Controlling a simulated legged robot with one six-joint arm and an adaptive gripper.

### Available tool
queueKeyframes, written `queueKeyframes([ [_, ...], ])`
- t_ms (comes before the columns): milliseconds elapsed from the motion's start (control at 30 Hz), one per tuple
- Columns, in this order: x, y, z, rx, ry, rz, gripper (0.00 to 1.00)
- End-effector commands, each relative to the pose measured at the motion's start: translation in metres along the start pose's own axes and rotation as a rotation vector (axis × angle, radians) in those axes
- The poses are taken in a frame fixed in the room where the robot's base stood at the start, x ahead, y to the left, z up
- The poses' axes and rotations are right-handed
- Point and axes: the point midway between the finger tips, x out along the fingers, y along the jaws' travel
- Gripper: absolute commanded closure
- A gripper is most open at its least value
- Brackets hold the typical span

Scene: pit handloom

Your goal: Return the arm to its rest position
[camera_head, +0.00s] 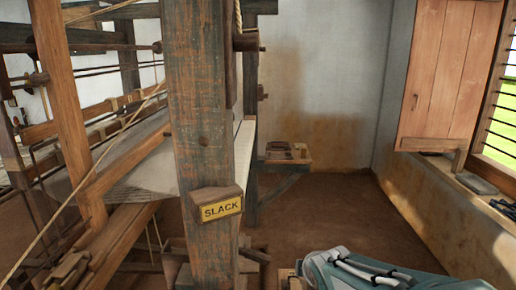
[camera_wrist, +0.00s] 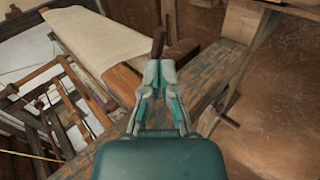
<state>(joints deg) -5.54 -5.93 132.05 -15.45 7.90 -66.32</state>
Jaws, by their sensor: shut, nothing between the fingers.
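My gripper (camera_wrist: 159,68) shows in the middle of the wrist view, its two fingers shut together with nothing between them. A worn wooden post of the loom (camera_wrist: 190,85) lies beyond and below the fingers in that view. In the head view, part of my teal and grey arm (camera_head: 365,272) shows at the bottom right, over the floor and apart from the loom. The gripper's fingers cannot be made out in the head view.
The loom post (camera_head: 203,120) carries a block with a yellow SLACK label (camera_head: 221,209). Pale cloth (camera_head: 150,165) and beams fill the left. A small wooden stand (camera_head: 287,154) is by the back wall. A sill (camera_head: 470,188) runs along the right. Brown floor (camera_head: 330,215) is open between.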

Motion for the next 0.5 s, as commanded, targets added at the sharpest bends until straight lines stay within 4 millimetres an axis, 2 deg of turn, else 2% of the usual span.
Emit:
queueKeyframes([
  [33,-0.019,-0.003,0.007,0.112,-0.021,-0.011,1.0],
  [200,-0.076,-0.026,0.027,0.532,-0.093,-0.072,1.0],
  [500,-0.163,-0.088,0.041,1.231,-0.219,-0.167,1.0],
])
